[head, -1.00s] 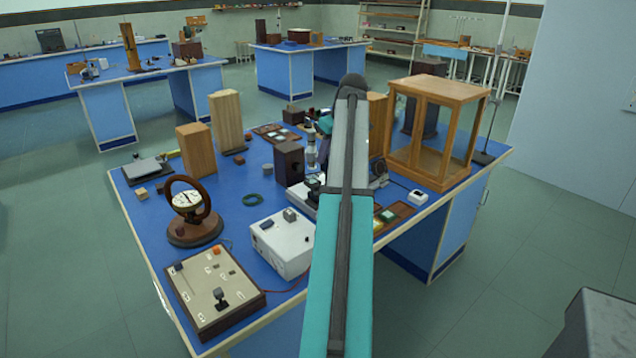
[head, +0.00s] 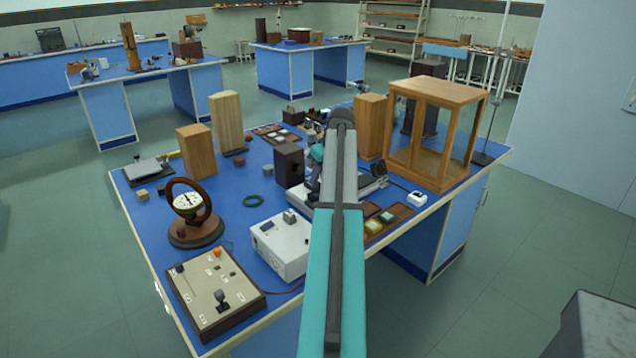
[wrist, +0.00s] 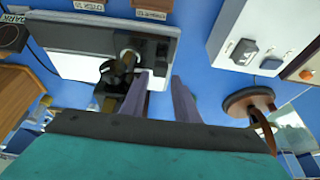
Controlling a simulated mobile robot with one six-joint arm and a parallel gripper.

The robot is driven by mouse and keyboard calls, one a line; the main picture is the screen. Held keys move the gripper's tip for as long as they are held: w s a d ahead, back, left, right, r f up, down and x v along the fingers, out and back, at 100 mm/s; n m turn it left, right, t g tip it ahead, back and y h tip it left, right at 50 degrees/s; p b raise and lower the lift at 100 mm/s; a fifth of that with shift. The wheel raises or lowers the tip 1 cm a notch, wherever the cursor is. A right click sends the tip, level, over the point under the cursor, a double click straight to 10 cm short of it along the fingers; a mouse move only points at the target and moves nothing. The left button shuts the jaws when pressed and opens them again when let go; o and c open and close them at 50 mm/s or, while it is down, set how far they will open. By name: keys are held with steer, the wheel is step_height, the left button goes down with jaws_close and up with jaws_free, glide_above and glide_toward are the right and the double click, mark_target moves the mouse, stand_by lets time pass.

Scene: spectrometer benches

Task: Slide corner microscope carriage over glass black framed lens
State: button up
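In the head view the base plate (head: 305,196) shows partly behind my arm. My fingers and the carriage are largely hidden there.
A dark wooden block (head: 288,163) stands left of the base plate. A white box (head: 281,243) and a switch panel (head: 215,290) are nearer. A glass-sided wooden case (head: 437,130) stands right, and a tray of glass pieces (head: 388,221) lies at the right edge.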

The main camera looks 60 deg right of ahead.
mark_target(317, 187)
steer(key=shift+x, duration=2.05)
jaws_close()
